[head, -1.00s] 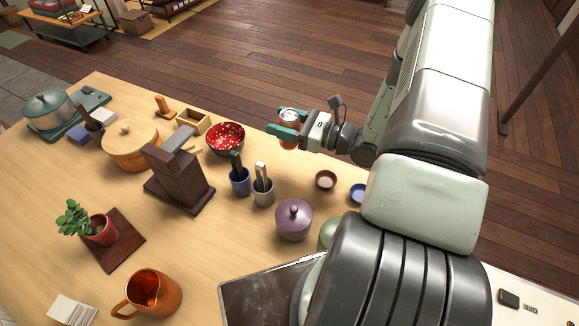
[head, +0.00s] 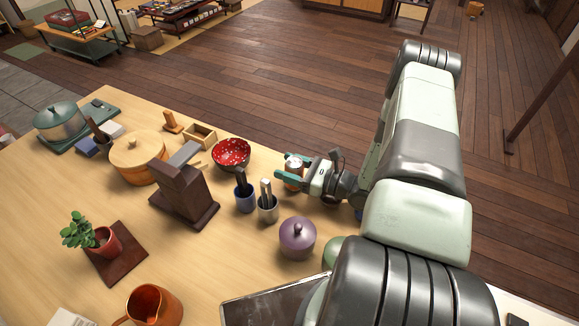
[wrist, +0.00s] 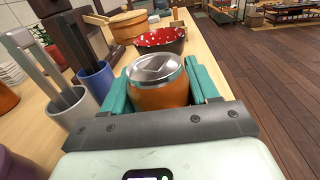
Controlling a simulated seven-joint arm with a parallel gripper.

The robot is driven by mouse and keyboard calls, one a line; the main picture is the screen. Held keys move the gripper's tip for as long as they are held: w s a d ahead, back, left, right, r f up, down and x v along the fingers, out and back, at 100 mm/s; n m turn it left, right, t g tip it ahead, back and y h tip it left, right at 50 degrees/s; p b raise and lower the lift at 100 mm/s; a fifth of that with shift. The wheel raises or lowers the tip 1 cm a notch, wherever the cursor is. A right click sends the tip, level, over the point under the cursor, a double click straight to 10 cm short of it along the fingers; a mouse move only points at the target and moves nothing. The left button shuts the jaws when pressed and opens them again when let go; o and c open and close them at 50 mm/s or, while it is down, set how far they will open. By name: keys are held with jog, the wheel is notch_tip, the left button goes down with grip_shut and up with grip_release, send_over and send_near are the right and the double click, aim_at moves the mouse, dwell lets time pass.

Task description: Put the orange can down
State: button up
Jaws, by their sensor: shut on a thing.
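The orange can (head: 293,174) has a silver top and stands upright between the teal fingers of my gripper (head: 284,174). In the wrist view the can (wrist: 160,88) fills the space between the two fingers, and my gripper (wrist: 162,85) is shut on it. The can is close to the far right edge of the wooden table (head: 215,255). Its bottom is hidden, so I cannot tell whether it touches the table.
A red dotted bowl (head: 232,152) stands just left of the can. A blue cup (head: 245,198) and a grey cup (head: 268,209) with utensils, and a purple lidded pot (head: 297,238), stand nearer. The table edge drops to the wooden floor (head: 300,95) beyond the can.

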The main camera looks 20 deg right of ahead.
jog(key=shift+f, duration=0.1)
jog(key=o, duration=1)
jog(key=v, duration=1.2)
